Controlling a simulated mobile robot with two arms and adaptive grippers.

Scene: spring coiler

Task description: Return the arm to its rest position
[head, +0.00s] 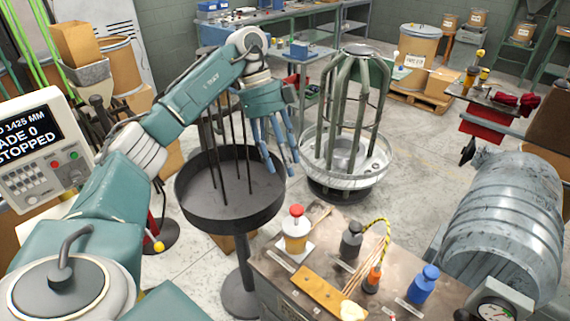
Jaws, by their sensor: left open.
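My left arm (195,100) reaches in from the left, raised and stretched out over the workshop floor. Its gripper (278,150) hangs with its blue fingers pointing down, spread and empty. In the picture the fingers overlap the right part of a round dark pan (190,200) on a stand, which has thin upright rods (220,150). I cannot tell how far above the pan's rim the fingertips are. My right gripper is not in view.
A wire-cage stand (348,185) stands right of the pan. A bench (265,262) in front holds a red-topped jar (296,230), a dark bottle (350,242) and a blue bottle (424,284). A control panel (40,150) is at left, a grey ribbed cylinder (505,215) at right.

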